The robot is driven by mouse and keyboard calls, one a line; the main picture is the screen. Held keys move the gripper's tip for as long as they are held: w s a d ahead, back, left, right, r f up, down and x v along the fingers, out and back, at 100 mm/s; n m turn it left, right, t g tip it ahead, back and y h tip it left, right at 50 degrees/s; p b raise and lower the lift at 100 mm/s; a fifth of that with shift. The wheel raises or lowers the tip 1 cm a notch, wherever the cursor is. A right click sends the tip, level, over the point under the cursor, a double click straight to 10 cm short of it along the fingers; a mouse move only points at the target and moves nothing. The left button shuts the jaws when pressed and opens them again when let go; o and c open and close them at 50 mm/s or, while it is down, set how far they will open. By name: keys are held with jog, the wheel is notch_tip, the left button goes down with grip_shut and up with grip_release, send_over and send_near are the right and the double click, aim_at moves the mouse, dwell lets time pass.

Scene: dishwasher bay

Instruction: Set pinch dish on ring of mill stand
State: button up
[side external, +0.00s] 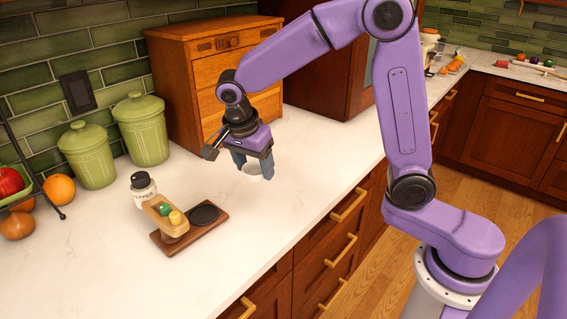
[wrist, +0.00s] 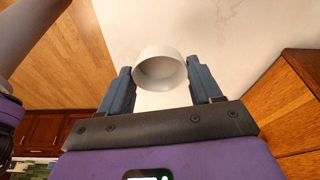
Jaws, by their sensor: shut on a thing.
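The pinch dish (wrist: 160,56) is a small white round cup. My gripper (side external: 253,166) is shut on it, one finger on either side, as the wrist view shows with my gripper (wrist: 162,78). In the side view the dish (side external: 253,173) is partly hidden by the fingers and is held above the counter, to the right of and behind the mill stand. The mill stand (side external: 180,242) is a brown wooden board with a dark round ring (side external: 203,214) at its right end. A tan wooden piece (side external: 160,212) with green and yellow bits stands at its left end.
A white jar with a black lid (side external: 143,188) stands right behind the stand. Two green canisters (side external: 142,130), an orange (side external: 59,189) and a fruit rack stand at left. A wooden drawer box (side external: 200,95) is behind my gripper. The counter between gripper and stand is clear.

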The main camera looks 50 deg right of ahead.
send_over(205, 214)
notch_tip(205, 214, down, 4)
jog(key=shift+a+f, duration=0.25)
jog(key=shift+f, duration=1.25)
jog(key=shift+a+f, duration=0.2)
jog(key=shift+f, duration=1.3)
jog(key=shift+f, duration=0.5)
jog(key=o, duration=0.8)
jog(key=shift+c, duration=0.2)
jog(key=v, duration=1.1)
